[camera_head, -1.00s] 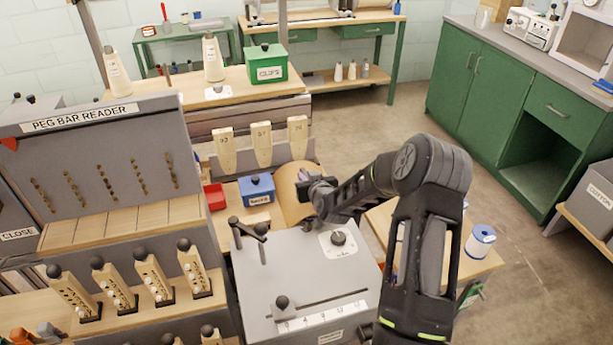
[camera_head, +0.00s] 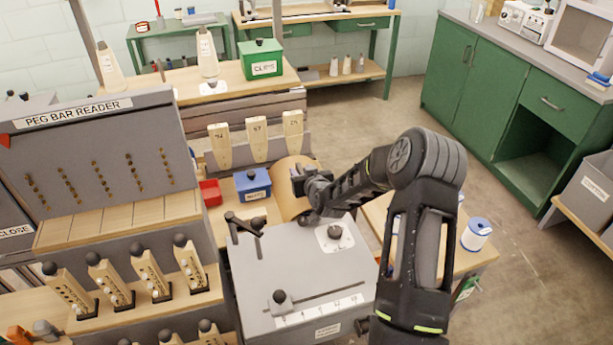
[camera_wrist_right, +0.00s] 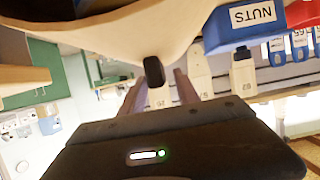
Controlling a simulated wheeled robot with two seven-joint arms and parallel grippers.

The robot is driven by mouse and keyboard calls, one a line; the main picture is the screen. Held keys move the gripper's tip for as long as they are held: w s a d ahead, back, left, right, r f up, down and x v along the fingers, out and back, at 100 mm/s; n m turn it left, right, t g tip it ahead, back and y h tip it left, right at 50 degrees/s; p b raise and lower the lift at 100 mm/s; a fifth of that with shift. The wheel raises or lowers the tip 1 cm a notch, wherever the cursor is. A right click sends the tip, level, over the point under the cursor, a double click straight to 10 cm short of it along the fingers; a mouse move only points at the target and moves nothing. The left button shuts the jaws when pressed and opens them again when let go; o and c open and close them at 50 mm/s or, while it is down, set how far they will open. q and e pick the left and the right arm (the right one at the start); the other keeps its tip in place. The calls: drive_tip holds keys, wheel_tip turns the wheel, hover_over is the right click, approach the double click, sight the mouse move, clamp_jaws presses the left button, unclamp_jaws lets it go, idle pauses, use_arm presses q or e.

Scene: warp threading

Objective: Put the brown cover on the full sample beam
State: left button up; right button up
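A tan-brown curved piece (camera_head: 291,177), which looks like the brown cover, stands behind the grey machine top in the head view. In the right wrist view its pale curved underside or side (camera_wrist_right: 120,38) fills the top, with a black knob (camera_wrist_right: 153,70) sticking out from it. My right gripper (camera_head: 302,182) is at the piece's right side in the head view. In the right wrist view its two fingers (camera_wrist_right: 158,92) are apart, with the knob close to their tips and roughly between them; contact cannot be told. The full sample beam cannot be clearly made out. My left gripper is out of view.
A blue nuts box (camera_head: 252,184) and a red bin (camera_head: 210,193) stand left of the curved piece. Several numbered wooden tags (camera_head: 257,139) stand behind it. The grey machine (camera_head: 300,272) with levers is in front. A small wooden table (camera_head: 478,254) carries a white-blue spool (camera_head: 477,235).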

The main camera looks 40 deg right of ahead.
drive_tip(key=shift+s+r, duration=0.2)
drive_tip(key=shift+s, duration=0.05)
drive_tip(key=b+v, duration=0.1)
drive_tip(key=v, duration=0.9)
drive_tip(key=shift+s+a+r+b, duration=0.1)
drive_tip(key=shift+s+a+b, duration=0.1)
drive_tip(key=shift+b, duration=0.15)
drive_tip(key=shift+s+a+r, duration=0.15)
drive_tip(key=shift+s+r, duration=0.05)
drive_tip(key=shift+s, duration=0.3)
